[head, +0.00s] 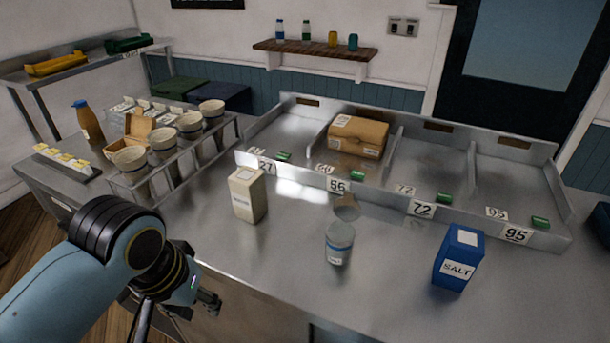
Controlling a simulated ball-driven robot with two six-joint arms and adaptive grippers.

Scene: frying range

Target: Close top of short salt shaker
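A short round shaker (339,246) with a pale label and a blue-grey band stands upright on the steel counter, right of centre. A round lid-like disc (347,207) shows just above and behind its top, tilted up, so the top looks open. A blue box marked SALT (459,260) stands to its right. My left gripper (177,309) is at the counter's front edge, low on the left, well away from the shaker. Its fingers look spread and empty, partly hidden by my wrist. My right gripper is out of view.
A cream carton (248,195) stands left of the shaker. Behind are steel bins with number tags and a brown box (357,136). A rack of cups (163,138) and a bottle (88,121) stand at left. The counter around the shaker is clear.

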